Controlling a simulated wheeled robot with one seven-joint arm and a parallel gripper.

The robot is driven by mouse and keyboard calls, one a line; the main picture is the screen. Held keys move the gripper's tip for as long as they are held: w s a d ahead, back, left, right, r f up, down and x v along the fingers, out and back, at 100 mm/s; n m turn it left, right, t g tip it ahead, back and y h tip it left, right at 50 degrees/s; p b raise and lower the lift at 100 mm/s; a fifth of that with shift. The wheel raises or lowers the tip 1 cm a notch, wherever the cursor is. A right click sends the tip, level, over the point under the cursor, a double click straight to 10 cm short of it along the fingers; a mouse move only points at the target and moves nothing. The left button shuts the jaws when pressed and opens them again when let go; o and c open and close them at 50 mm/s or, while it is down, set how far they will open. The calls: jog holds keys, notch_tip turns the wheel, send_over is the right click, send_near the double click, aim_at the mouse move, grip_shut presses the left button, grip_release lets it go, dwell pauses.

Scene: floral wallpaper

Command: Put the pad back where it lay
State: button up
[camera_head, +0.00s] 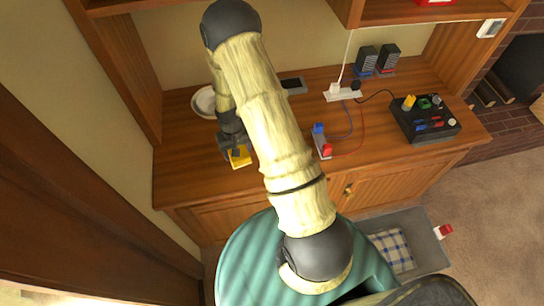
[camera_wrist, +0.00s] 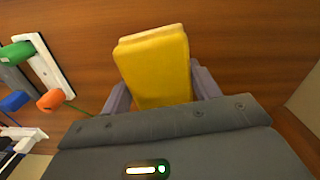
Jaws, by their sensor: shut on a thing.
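The yellow pad (camera_head: 241,157) is in my gripper (camera_head: 236,151), over the left front part of the wooden desktop. In the wrist view the pad (camera_wrist: 155,68) is a thick yellow block between the two grey fingers of my gripper (camera_wrist: 157,88), which are shut on its sides. Its lower end is hidden by the gripper body. I cannot tell whether it touches the wood.
A white dish (camera_head: 204,102) and a dark flat device (camera_head: 293,86) lie behind. A block with blue and red ends (camera_head: 322,142), a power strip (camera_head: 343,94) and a black control box (camera_head: 424,119) are to the right. Bare wood surrounds the pad.

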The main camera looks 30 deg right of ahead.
jog(key=s+d+r+m+b, duration=0.2)
jog(key=d+m+b, duration=0.5)
jog(key=d+m, duration=0.4)
jog(key=shift+d+r, duration=0.65)
jog(key=shift+s, duration=0.1)
jog(key=shift+f, duration=2.95)
jog(key=shift+f+p, duration=0.4)
jog(key=shift+f, duration=1.7)
jog(key=shift+a+f, duration=0.1)
